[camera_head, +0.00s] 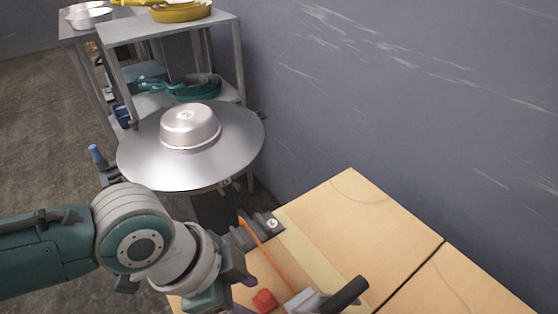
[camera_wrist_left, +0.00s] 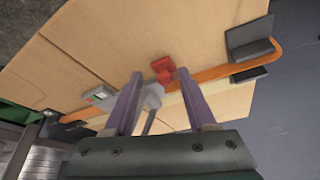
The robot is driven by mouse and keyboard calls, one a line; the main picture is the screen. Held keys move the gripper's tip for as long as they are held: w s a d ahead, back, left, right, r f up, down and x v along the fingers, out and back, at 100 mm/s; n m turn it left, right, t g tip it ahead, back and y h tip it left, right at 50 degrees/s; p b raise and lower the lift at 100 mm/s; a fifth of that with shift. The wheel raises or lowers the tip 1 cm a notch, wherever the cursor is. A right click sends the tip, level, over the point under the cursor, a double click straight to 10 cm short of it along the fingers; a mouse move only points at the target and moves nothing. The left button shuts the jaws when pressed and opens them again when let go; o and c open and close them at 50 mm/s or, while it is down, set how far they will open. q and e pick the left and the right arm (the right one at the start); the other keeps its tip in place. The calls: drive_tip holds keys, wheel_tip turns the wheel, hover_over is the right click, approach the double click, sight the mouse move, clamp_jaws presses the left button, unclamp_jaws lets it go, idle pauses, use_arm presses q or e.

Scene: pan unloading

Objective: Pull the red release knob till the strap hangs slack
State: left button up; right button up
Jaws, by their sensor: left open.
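The red release knob (camera_head: 264,300) sits on the wooden top near the bottom edge of the head view. In the left wrist view the red knob (camera_wrist_left: 163,68) lies just beyond and between my fingertips, seemingly untouched. The orange strap (camera_head: 262,246) runs straight over the wood and looks taut; it also shows in the wrist view (camera_wrist_left: 212,72). My left gripper (camera_wrist_left: 160,76) is open and empty, with two purple fingers apart. In the head view its fingers are partly hidden by my wrist. My right gripper is not in view.
A grey fitting with a black handle (camera_head: 345,294) stands right of the knob. A dark bracket (camera_head: 268,223) sits at the wood's far edge. Beyond is a round metal table (camera_head: 140,165) with an upturned pan (camera_head: 190,126). A wall is on the right.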

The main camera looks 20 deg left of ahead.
use_arm(q)
drive_tip(key=p+v, duration=0.3)
drive_tip(key=v, duration=0.6)
drive_tip(key=shift+a+r, duration=0.2)
drive_tip(key=shift+r, duration=0.15)
drive_tip(key=shift+s, duration=0.1)
